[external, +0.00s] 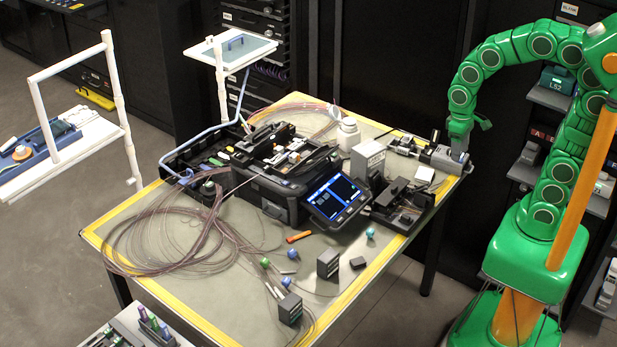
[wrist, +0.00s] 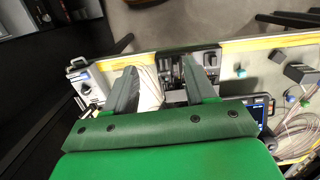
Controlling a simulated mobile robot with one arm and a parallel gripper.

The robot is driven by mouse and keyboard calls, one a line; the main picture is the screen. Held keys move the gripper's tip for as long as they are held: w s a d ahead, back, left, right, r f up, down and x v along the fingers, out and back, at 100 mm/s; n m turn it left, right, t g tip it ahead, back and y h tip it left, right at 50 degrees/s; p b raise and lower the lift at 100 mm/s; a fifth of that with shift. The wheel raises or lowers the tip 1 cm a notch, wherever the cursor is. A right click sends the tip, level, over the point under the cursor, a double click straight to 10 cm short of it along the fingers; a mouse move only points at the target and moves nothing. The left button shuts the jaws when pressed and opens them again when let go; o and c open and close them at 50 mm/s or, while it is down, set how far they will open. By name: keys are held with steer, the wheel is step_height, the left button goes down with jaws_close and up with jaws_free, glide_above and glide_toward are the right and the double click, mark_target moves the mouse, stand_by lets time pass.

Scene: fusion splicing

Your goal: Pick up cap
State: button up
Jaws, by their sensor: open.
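Several small cap-like pieces lie on the table's front half in the external view: a teal one (external: 370,232), a blue one (external: 292,254), a green one (external: 265,263) and another blue one (external: 286,281). I cannot tell which is the task's cap. A teal piece (wrist: 241,72) also shows right of the fingers in the wrist view. A white bottle (external: 348,134) with a white top stands near the table's back. My gripper (external: 461,154) is at the table's back right corner, far from the small pieces. In the wrist view my gripper (wrist: 160,85) has its fingers apart, with nothing held.
The fusion splicer (external: 285,170) with its lit screen stands mid-table. A grey box (external: 368,158) and black devices (external: 402,205) are beside it. Coiled fibres (external: 165,235) cover the left. Dark blocks (external: 328,263) stand near the front. The front right table surface is mostly clear.

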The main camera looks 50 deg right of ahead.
steer(key=w+a+f, duration=0.8)
steer(key=w+a, duration=0.3)
steer(key=n+t, duration=0.1)
glide_above(369, 230)
steer(key=f, duration=0.9)
steer(key=shift+a+f, duration=0.2)
steer(key=shift+f, duration=0.15)
steer(key=shift+a+f, duration=0.15)
steer(key=shift+f, duration=1)
steer(key=shift+d+f, duration=0.25)
steer(key=shift+f, duration=0.9)
steer(key=shift+d+f, duration=0.2)
steer(key=shift+f, duration=1.45)
steer(key=shift+c, duration=0.4)
jaws_close()
